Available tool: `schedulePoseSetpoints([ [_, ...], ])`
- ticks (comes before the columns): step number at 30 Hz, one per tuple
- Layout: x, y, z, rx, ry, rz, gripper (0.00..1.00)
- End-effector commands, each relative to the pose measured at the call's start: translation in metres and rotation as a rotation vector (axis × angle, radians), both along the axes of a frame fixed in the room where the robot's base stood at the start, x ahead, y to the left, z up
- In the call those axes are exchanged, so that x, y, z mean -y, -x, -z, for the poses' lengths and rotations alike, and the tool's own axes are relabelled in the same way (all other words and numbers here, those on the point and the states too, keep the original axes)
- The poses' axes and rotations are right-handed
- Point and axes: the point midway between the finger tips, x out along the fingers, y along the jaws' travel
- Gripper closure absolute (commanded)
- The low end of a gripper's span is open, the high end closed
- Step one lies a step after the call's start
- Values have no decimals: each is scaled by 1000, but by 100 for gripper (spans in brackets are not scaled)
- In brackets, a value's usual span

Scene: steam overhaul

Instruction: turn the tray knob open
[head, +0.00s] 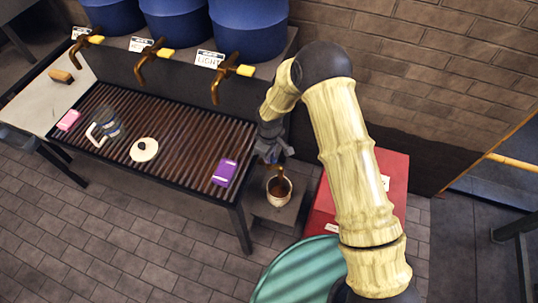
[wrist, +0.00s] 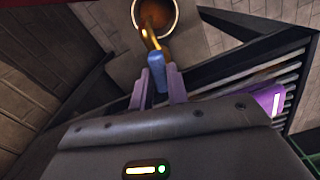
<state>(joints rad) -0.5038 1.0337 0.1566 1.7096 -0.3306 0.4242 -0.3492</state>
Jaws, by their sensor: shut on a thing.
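The tray knob (wrist: 156,72) is a small blue handle on a brass tap (wrist: 147,38) in the wrist view. My gripper (wrist: 160,88) has its two purple fingers shut on the knob, one on each side. In the head view my gripper (head: 271,154) is at the right end of the slatted tray (head: 185,138), where it and the arm mostly hide the knob. The tap's spout points at a round pot (head: 279,189) with brown inside, which stands below it. The pot also shows at the top of the wrist view (wrist: 157,12).
A purple box (head: 224,173), a white round lid (head: 144,149), a glass jug (head: 105,126) and a pink block (head: 69,120) lie on the tray. Blue barrels (head: 248,28) with yellow-handled taps stand behind. A red cabinet (head: 318,207) and a green drum (head: 295,270) are close at right.

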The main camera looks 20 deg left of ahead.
Motion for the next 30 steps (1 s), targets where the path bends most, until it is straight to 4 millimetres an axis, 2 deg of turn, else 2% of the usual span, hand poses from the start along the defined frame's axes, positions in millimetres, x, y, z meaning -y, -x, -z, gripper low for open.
schedulePoseSetpoints([
  [10, 1, 0, 0, 1, 1, -188, 100],
  [26, 1, -1, 0, 0, 2, -223, 100],
  [27, 1, -1, 0, 0, 2, -223, 82],
  [30, 1, -1, 0, 0, 2, -223, 62],
])
